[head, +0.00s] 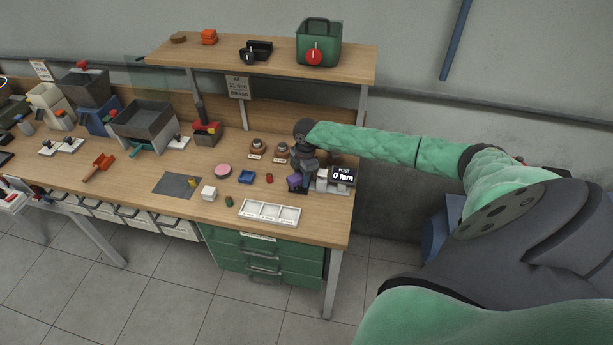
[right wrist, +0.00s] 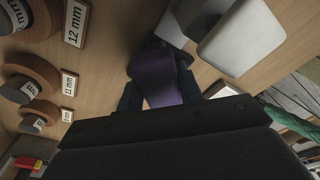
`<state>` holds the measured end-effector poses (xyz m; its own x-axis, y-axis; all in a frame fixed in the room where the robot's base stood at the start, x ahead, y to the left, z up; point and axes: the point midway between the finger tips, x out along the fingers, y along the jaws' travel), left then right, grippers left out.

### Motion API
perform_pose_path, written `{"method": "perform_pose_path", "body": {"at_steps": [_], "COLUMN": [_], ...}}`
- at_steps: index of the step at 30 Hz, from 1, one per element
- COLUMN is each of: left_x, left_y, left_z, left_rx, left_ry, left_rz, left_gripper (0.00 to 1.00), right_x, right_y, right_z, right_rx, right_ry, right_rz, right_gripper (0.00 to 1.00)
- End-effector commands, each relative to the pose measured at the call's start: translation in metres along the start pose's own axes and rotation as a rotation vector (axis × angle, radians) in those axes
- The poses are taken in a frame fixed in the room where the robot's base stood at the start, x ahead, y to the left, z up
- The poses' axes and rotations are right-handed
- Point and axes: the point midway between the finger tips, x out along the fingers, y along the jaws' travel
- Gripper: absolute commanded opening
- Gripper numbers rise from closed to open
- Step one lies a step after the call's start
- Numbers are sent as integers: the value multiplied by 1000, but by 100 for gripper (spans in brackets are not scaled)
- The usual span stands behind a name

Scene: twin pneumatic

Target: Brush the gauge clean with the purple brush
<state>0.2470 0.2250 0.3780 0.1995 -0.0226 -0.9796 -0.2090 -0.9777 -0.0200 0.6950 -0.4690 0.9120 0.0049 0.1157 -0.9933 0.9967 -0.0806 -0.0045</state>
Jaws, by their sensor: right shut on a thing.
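The gauge (head: 322,184) stands at the bench's right end, with pale blocks and a dark display (head: 343,174) reading "POST 0 mm". Its pale blocks (right wrist: 240,36) show at the top of the right wrist view. My right gripper (head: 296,183) points down just left of the gauge, shut on the purple brush (head: 293,181). In the right wrist view the brush (right wrist: 158,82) sits between the dark fingers, close beside the pale blocks. Its far end is dark and partly hidden, so I cannot tell whether it touches the gauge. My left gripper is not in view.
Brown-based round weights (head: 257,147) with mm labels stand left of my gripper. A white sectioned tray (head: 270,212) lies at the front edge. A pink disc (head: 223,170), blue dish (head: 247,176) and white cube (head: 209,193) lie further left. A shelf (head: 280,62) overhangs the back.

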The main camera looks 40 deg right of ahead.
Motion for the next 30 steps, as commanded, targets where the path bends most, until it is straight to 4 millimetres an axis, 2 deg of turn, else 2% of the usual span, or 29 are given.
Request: {"method": "perform_pose_path", "body": {"at_steps": [15, 30], "left_x": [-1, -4], "left_y": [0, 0], "left_z": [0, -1], "left_rx": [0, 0], "left_ry": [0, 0], "left_rz": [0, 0], "left_gripper": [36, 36], "right_x": [0, -7], "right_y": [23, 25], "right_z": [-24, -27], "right_rx": [-2, -3], "right_ry": [4, 4], "right_rz": [4, 5], "right_gripper": [0, 0]}}
